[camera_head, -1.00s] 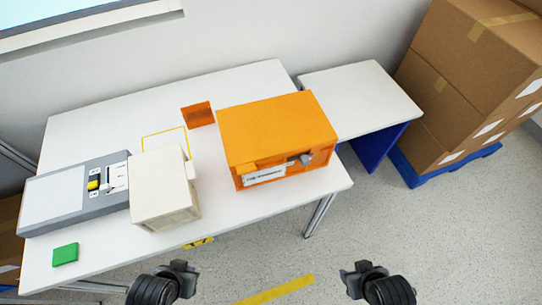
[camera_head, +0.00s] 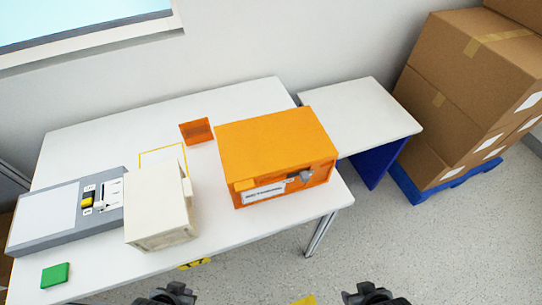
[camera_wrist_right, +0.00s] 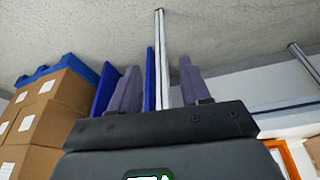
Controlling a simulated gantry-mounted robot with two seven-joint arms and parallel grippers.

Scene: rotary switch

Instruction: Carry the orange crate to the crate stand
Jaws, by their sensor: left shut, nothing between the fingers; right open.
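The orange crate (camera_head: 275,145) sits on the right part of the white table, with a white label and a grey knob on its front. To its right is a lower white-topped stand (camera_head: 360,105) with a blue base, which I take as the crate stand; its top is bare. My left gripper (camera_head: 175,292) is at the bottom edge, apart from the crate; it is shut and empty. My right gripper (camera_head: 367,292) is at the bottom edge, in front of and below the crate. Its two fingers show apart and empty in the right wrist view (camera_wrist_right: 158,70).
On the table (camera_head: 225,225) stand a cream box (camera_head: 160,210), a grey switch panel (camera_head: 60,212), a green block (camera_head: 55,275) and a small orange plate (camera_head: 196,131). Stacked cartons (camera_head: 460,90) on a blue pallet stand right of the stand. The floor in front is open.

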